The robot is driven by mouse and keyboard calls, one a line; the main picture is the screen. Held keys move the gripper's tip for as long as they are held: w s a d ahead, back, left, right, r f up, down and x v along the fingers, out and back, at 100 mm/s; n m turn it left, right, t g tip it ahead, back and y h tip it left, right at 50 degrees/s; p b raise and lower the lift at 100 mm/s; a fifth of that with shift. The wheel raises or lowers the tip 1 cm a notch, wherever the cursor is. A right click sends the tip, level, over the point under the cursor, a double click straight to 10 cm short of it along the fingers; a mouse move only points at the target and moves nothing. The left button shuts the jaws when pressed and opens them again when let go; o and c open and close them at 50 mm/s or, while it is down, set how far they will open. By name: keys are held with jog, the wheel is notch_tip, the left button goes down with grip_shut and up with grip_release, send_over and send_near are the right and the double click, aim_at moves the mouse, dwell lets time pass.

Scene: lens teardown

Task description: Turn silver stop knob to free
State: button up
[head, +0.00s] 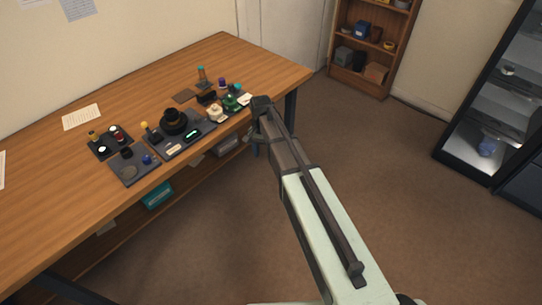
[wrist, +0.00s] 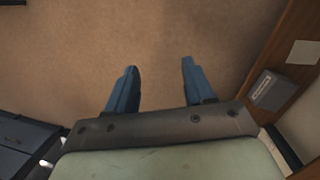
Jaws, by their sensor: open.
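The lens station, a dark tray (head: 190,143) with a black round lens body (head: 174,117) on it, sits near the front edge of the wooden table (head: 60,195). A silver stop knob cannot be made out at this size in the head view. My gripper (wrist: 158,72) shows two blue fingers set apart with nothing between them, above bare brown floor in the wrist view. In the head view my arm reaches up to the table's right front corner, and the gripper is mostly hidden behind the wrist, right of the small parts.
Smaller dark trays (head: 133,172) lie left. A bookshelf (head: 372,45) and a glass cabinet (head: 490,110) stand beyond open floor. The table's back left is mostly clear.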

jog(key=shift+d+f+h, duration=0.4)
jog(key=shift+d+f, duration=0.15)
jog(key=shift+d, duration=0.2)
jog(key=shift+d+f+h, duration=0.4)
jog(key=shift+d+f, duration=0.15)
jog(key=shift+d, duration=0.15)
jog(key=s+d+f+n+g, duration=0.1)
jog(key=s+d+f, duration=0.3)
jog(key=s+f, duration=0.4)
jog(key=s+d+f+n+g+y, duration=0.1)
jog(key=s+d+f, duration=0.4)
jog(key=s, duration=1.7)
jog(key=s+d+f+n+g, duration=0.2)
jog(key=s+d+f+n, duration=0.1)
jog(key=s+f, duration=0.9)
jog(key=s+d, duration=0.1)
jog(key=s, duration=0.2)
jog(key=shift+s+d+f+g+y, duration=0.2)
jog(key=shift+f+g+y, duration=0.05)
jog(key=shift+g+y, duration=0.15)
